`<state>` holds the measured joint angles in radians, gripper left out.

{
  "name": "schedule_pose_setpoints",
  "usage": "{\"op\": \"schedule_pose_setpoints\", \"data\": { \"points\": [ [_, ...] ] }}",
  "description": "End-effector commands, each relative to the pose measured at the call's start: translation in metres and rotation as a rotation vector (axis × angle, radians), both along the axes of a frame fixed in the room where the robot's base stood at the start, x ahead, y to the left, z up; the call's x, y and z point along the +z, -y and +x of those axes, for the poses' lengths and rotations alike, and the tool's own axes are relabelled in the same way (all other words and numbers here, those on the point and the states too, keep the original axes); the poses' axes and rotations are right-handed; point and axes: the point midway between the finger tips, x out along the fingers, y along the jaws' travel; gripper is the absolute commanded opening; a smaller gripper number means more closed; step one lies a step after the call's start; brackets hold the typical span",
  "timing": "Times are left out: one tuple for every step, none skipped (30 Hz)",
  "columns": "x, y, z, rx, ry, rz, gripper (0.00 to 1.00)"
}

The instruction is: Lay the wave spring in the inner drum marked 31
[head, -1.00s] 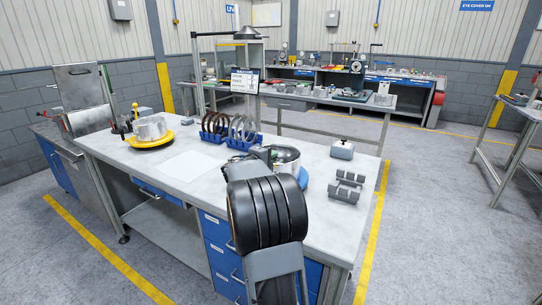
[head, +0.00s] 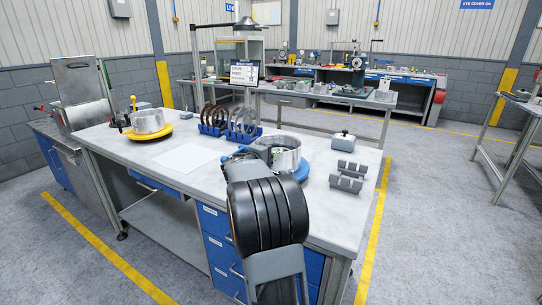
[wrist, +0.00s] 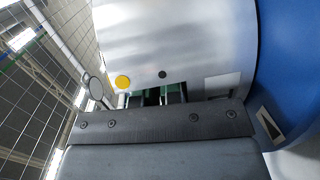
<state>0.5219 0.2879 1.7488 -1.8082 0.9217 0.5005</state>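A silver drum (head: 286,158) stands on a blue round base (head: 302,172) near the middle of the bench. Another silver drum (head: 149,121) sits on a yellow round base (head: 180,130) at the left. I cannot read a 31 on either. My black arm hides my gripper in the head view. In the wrist view, my gripper's fingers (wrist: 156,96) are partly seen, close to a silver wall (wrist: 190,45) with a yellow dot and a white label. Whether they hold anything is hidden. I cannot pick out the wave spring.
Blue racks (head: 243,140) hold brown and grey rings behind the drum. A white sheet (head: 186,157) lies left of my arm. A grey box (head: 342,140) and grey notched blocks (head: 348,177) lie at the right. A lamp (head: 248,24) overhangs the bench.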

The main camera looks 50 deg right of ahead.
Motion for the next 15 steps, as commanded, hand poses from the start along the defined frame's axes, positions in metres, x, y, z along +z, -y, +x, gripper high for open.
{"op": "schedule_pose_setpoints", "data": {
  "points": [
    [0.0003,0.0,0.0,0.0,0.0,0.0,0.11],
    [0.0002,0.0,0.0,0.0,0.0,0.0,0.14],
    [0.0,0.0,0.0,0.0,0.0,0.0,0.18],
    [-0.0002,0.0,0.0,0.0,0.0,0.0,0.21],
    [-0.0005,-0.0001,0.0,0.0,0.0,0.001,0.24],
    [-0.0009,-0.0001,0.0,0.0,-0.001,0.001,0.28],
    [-0.0013,-0.0001,0.0,0.0,-0.001,0.002,0.3],
    [-0.0017,-0.0002,0.0,0.0,-0.002,0.003,0.33],
    [-0.0024,-0.0002,-0.0001,0.0,-0.004,0.003,0.33],
    [-0.0029,-0.0003,0.0,0.0,-0.004,0.004,0.33],
    [-0.0035,-0.0004,-0.0001,0.0,-0.005,0.005,0.33],
    [-0.0041,-0.0003,-0.0001,0.0,-0.005,0.006,0.33],
    [-0.0046,-0.0004,-0.0001,0.0,-0.006,0.007,0.33],
    [-0.005,-0.0004,-0.0001,0.0,-0.006,0.007,0.33],
    [-0.0056,-0.0005,-0.0001,0.0,-0.006,0.008,0.33]
  ]
}}
